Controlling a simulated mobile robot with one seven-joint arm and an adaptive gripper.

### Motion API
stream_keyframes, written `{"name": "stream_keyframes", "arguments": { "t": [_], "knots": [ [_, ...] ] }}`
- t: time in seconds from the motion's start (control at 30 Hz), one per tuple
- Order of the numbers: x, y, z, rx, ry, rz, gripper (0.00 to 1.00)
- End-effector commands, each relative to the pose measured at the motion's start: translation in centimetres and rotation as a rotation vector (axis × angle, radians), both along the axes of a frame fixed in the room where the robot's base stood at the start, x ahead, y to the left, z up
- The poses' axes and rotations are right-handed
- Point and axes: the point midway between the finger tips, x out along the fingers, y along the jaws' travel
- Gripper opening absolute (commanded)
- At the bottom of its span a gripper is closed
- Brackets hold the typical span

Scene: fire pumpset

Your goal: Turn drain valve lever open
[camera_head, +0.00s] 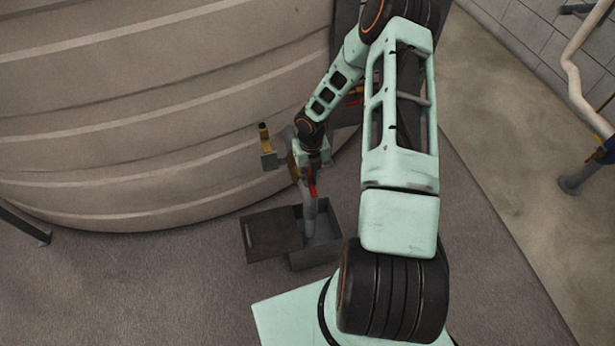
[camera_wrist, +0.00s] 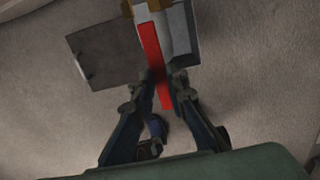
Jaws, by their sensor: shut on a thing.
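The drain valve lever (camera_wrist: 149,46) is a flat red bar. In the wrist view it runs from the top centre down between the fingers of my gripper (camera_wrist: 158,82), which are closed on it. In the head view the red lever (camera_head: 312,184) shows just below my wrist, above a grey pipe (camera_head: 309,208). My gripper (camera_head: 307,172) is partly hidden there by my own arm. The valve body (camera_wrist: 127,8) shows only as a brass-coloured edge at the top of the wrist view. The exact angle of the lever to the pipe is hard to tell.
A large ribbed tank (camera_head: 150,110) stands directly behind. A grey open drain box (camera_head: 325,235) sits on the floor under the pipe, with a dark lid (camera_head: 270,232) to its left. A yellow-handled fitting (camera_head: 265,140) projects from the tank nearby.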

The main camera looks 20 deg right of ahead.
Motion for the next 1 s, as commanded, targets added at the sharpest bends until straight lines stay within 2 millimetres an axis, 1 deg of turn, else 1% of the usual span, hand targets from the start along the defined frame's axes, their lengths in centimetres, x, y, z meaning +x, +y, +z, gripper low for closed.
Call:
{"name": "stream_keyframes", "arguments": {
  "t": [0.37,0.4,0.5,0.57,0.87,1.0],
  "knots": [
    [0.0,-0.4,0.0,-0.005,-0.001,0.012,0.0],
    [0.0,-0.4,0.0,-0.006,-0.001,0.012,0.14],
    [0.0,-0.4,0.0,-0.006,-0.001,0.01,0.26],
    [0.0,-0.3,0.0,-0.005,-0.001,0.01,0.31],
    [0.0,-0.2,0.2,-0.003,-0.001,0.008,0.31],
    [0.2,-0.3,1.5,-0.003,-0.004,0.005,0.31]
  ]
}}
